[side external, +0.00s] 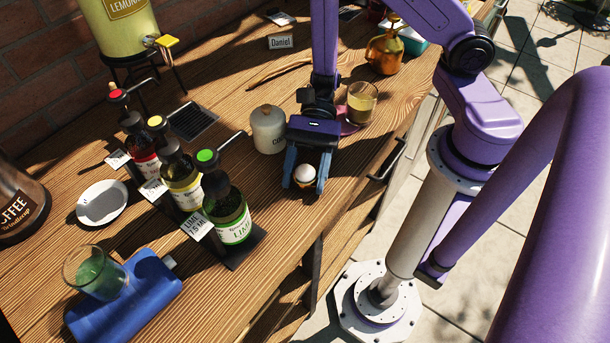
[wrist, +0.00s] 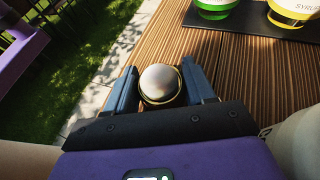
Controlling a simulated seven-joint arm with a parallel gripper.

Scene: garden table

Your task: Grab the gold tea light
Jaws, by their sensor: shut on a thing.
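The gold tea light (wrist: 160,85) is a small round cup with a gold rim and a pale, domed top. In the wrist view it sits between the two blue fingers of my gripper (wrist: 160,88), near the table's edge. In the side external view the tea light (side external: 304,174) shows as a pale top between the fingertips of my gripper (side external: 305,178), low over the wooden table. My gripper is shut on it. Whether its base touches the table I cannot tell.
A white lidded jar (side external: 268,130) stands close to my gripper on the left. A green-capped syrup bottle (side external: 227,210) stands on a dark tray nearer the front. A glass cup (side external: 361,103) on a pink saucer is behind right. The table's front edge (side external: 335,222) is close.

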